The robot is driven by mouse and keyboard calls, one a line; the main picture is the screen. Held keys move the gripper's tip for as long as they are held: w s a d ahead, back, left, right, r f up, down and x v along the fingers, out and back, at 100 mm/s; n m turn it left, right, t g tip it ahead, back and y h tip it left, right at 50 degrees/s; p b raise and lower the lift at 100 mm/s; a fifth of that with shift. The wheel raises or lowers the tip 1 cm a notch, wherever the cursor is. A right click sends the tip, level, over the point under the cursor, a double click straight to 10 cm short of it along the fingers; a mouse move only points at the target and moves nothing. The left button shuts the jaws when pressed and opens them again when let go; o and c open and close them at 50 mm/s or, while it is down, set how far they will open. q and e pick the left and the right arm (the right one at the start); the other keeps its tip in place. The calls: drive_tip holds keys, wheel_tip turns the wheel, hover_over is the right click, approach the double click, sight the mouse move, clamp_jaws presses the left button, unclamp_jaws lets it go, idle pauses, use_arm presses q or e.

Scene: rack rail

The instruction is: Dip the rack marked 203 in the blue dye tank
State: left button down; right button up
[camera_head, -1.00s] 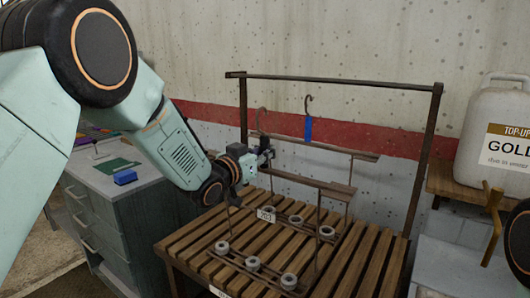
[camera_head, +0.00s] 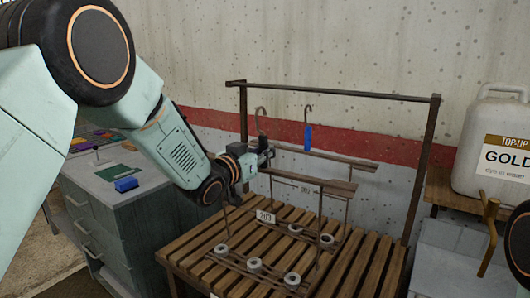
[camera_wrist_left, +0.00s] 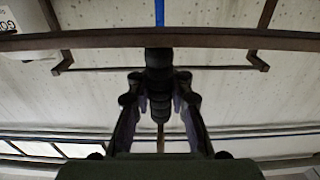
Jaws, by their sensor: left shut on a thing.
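My left gripper (camera_head: 265,155) is shut on the dark ribbed grip below a rack's hook (camera_head: 260,120). In the left wrist view this grip (camera_wrist_left: 159,85) sits between the two fingers. The held rack has a wooden top bar (camera_head: 312,183), thin rods and several grey ring weights (camera_head: 254,265) low over the slatted table. I cannot tell whether it touches the slats. A white tag (camera_head: 265,216) hangs low on it, too small to read. A second rack's bar (camera_head: 325,157) is behind, with a hook and blue tag (camera_head: 308,137). I see no blue dye tank.
A dark rail frame (camera_head: 335,89) stands over the slatted table (camera_head: 200,245) before the wall. A grey drawer cabinet (camera_head: 110,220) with a blue block (camera_head: 126,184) is at left. A white GOLD jug (camera_head: 495,145) stands on a shelf at right, above a brass-coloured piece (camera_head: 488,235).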

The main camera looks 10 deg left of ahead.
use_arm(q)
drive_tip(key=shift+a+r, duration=0.1)
drive_tip(key=p+v, duration=0.1)
drive_tip(key=v, duration=0.8)
idle(0.8)
drive_tip(key=c, duration=1.9)
unclamp_jaws()
drive_tip(key=shift+w, duration=0.1)
clamp_jaws()
drive_tip(key=shift+r, duration=0.15)
